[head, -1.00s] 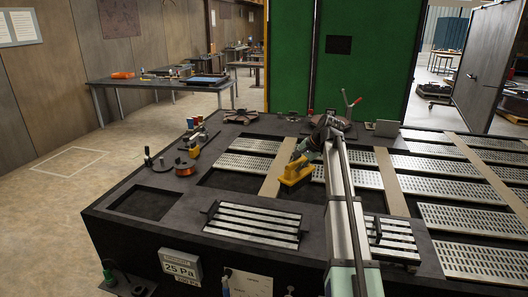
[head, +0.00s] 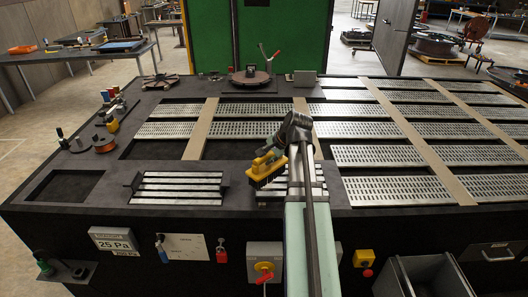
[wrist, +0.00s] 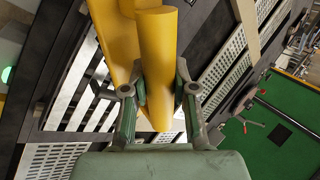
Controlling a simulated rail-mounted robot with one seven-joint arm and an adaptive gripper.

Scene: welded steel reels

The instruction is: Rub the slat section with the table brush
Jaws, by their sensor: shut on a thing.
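The table brush (head: 266,168) has a yellow body and dark bristles facing down. My gripper (head: 276,152) is shut on it; in the wrist view the yellow handle (wrist: 157,60) sits between both fingers (wrist: 158,92). One slat section (head: 178,188), with pale bars and dark end handles, lies in the table's front left part, left of the brush. A second barred section (head: 318,183) lies under and beside my arm, partly hidden. The brush is at that section's left edge; I cannot tell whether the bristles touch anything. Pale bars also show in the wrist view (wrist: 88,95).
Perforated panels (head: 375,155) and tan strips (head: 201,128) cover much of the dark table (head: 120,185). A red-handled clamp (head: 270,55) stands at the back. Open recesses lie left and behind the slats.

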